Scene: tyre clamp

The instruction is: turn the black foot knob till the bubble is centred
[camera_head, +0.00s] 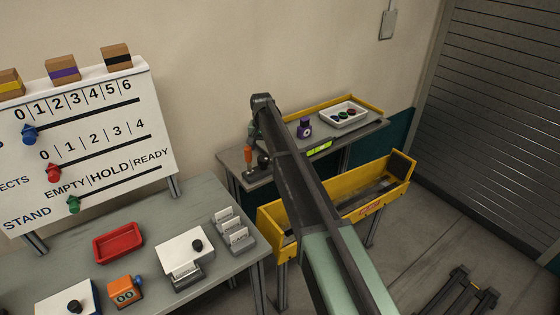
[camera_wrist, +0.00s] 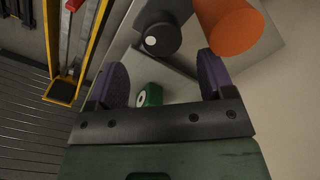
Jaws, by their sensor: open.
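A black knob (camera_wrist: 162,40) with a white dot lies just beyond the gap between the pads, apart from both. I cannot tell for sure that it is the foot knob. A bright yellow-green level vial (camera_head: 319,148) shows at the front edge of the back bench, partly beside my arm. Its bubble is too small to make out. In the head view my arm hides much of this area, and the fingertips are not clear.
An orange cylinder (camera_wrist: 228,25) stands close to the black knob and the right pad. A green piece with a white face (camera_wrist: 150,95) is near the pads. A purple item (camera_head: 305,127) and a white tray (camera_head: 344,115) sit on the bench. A yellow bin (camera_head: 375,205) stands in front.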

